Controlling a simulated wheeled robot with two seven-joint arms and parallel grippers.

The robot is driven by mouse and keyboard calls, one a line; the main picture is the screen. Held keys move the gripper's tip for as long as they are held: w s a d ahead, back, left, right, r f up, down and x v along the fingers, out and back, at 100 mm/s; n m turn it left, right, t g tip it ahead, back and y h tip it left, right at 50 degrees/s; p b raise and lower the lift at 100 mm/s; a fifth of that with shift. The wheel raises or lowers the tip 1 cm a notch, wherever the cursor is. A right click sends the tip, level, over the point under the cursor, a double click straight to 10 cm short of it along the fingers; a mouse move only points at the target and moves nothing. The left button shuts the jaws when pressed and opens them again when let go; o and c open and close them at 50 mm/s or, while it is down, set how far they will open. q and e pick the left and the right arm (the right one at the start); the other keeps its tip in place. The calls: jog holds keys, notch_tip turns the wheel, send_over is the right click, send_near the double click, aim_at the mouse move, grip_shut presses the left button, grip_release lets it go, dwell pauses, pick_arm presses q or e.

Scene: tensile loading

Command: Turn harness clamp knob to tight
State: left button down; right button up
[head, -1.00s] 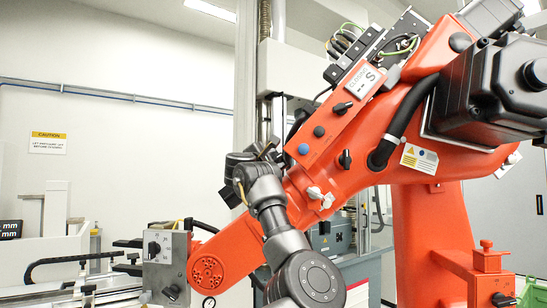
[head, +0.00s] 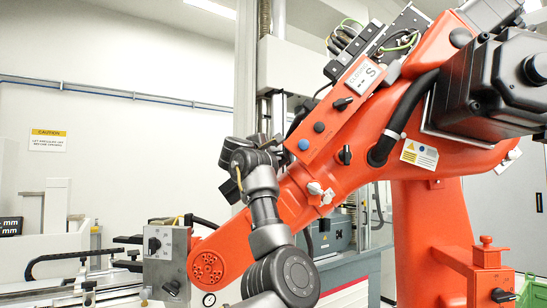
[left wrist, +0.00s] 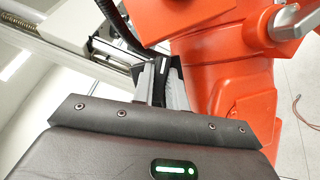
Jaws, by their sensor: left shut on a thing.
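My left gripper (head: 270,142) is beside the upper left edge of the big orange arm (head: 240,245). Its fingers are partly hidden in the head view. In the left wrist view the gripper (left wrist: 162,80) is shut, with a narrow dark part between its grey fingers. I take this to be the harness clamp knob, but the fingers hide most of it and I cannot read its setting. A black cable (left wrist: 117,24) runs close to the fingertips. Other knobs show on the orange arm, such as a black one (head: 344,155) and a silver one (head: 315,188). My right gripper is not in view.
A grey box with a dial (head: 166,255) stands at the lower left beside the orange arm's end. A grey column (head: 248,70) rises behind my gripper. A black motor housing (head: 492,85) is at the upper right.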

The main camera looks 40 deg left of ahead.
pick_arm(q)
jog(key=c, duration=1.4)
grip_release()
jog(key=shift+s, duration=0.1)
jog(key=r+b+v, duration=0.1)
jog(key=b+v, duration=0.5)
jog(key=v, duration=0.4)
jog(key=shift+s+d+f, duration=0.15)
jog(key=shift+s+f, duration=0.15)
jog(key=shift+f, duration=0.2)
jog(key=shift+w+f, duration=0.1)
